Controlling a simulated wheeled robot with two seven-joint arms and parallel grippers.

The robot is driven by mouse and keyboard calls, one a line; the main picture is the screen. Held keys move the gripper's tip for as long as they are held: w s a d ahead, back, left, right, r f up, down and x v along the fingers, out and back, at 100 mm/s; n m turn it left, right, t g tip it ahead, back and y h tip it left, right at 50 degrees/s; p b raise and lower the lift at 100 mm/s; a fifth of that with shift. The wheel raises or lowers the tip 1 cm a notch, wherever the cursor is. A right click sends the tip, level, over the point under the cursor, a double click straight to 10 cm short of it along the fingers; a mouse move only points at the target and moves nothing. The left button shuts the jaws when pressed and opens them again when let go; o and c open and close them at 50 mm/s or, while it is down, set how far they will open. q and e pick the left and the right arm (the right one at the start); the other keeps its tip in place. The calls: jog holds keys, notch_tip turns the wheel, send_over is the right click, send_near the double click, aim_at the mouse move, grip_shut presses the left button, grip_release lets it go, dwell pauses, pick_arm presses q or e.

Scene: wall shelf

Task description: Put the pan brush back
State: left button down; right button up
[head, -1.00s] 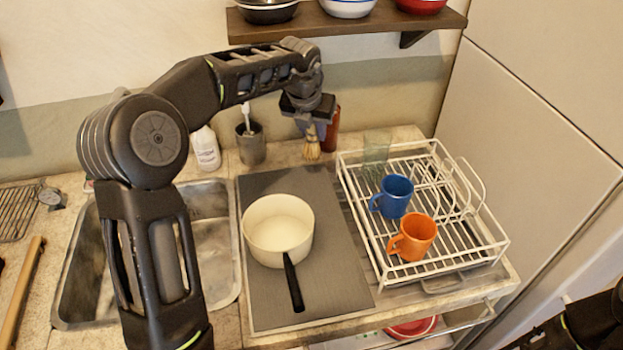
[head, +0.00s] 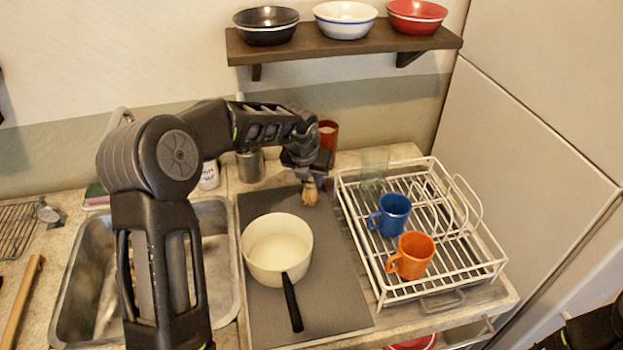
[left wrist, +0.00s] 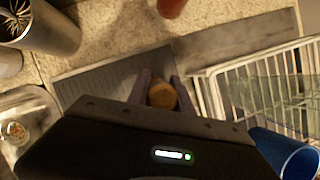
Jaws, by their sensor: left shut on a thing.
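The pan brush (head: 310,192) has pale straw bristles and hangs bristles down from my left gripper (head: 307,168). The left gripper is shut on it, above the far right part of the grey mat. In the left wrist view the brush's round tan end (left wrist: 162,95) shows between the two fingers (left wrist: 158,88). A metal canister (head: 250,166) stands left of the gripper at the back of the counter. In the left wrist view the canister (left wrist: 52,35) has a dark bristly thing inside. The gripper hides most of the brush's upper part.
A cream saucepan (head: 277,240) stands on the grey mat (head: 330,305). A white dish rack (head: 470,262) holds a blue mug (head: 392,213) and an orange mug (head: 411,255). A red container (head: 328,135) is behind the gripper. A sink (head: 215,270) lies left; a wall shelf (head: 350,45) holds bowls.

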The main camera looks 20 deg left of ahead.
pick_arm(q)
jog(key=shift+f, duration=0.45)
jog(key=c, duration=1.1)
grip_release()
jog(key=b+v, duration=0.1)
jog(key=v, duration=1.1)
